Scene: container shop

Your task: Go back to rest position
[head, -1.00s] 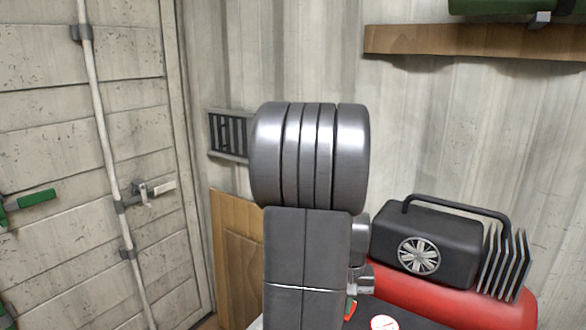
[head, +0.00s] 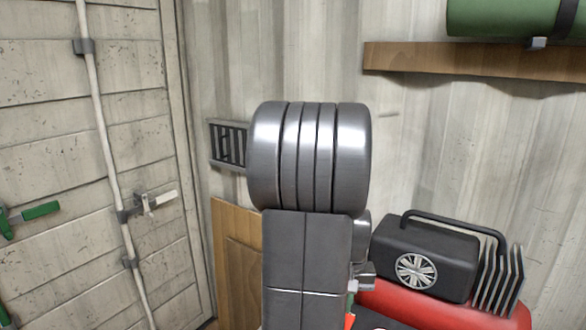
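My own arm fills the middle of the head view, with a large ribbed metal joint above a dark grey link. My gripper does not show; the arm hides whatever is directly behind and below it.
A black box with a handle and round fan (head: 425,258) stands at the right beside upright grey fins (head: 500,278), above a red rounded body (head: 440,308). A wooden shelf (head: 470,62) holds a green cylinder (head: 500,17). A container door (head: 60,150) is at left, a wooden panel (head: 235,255) behind my arm.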

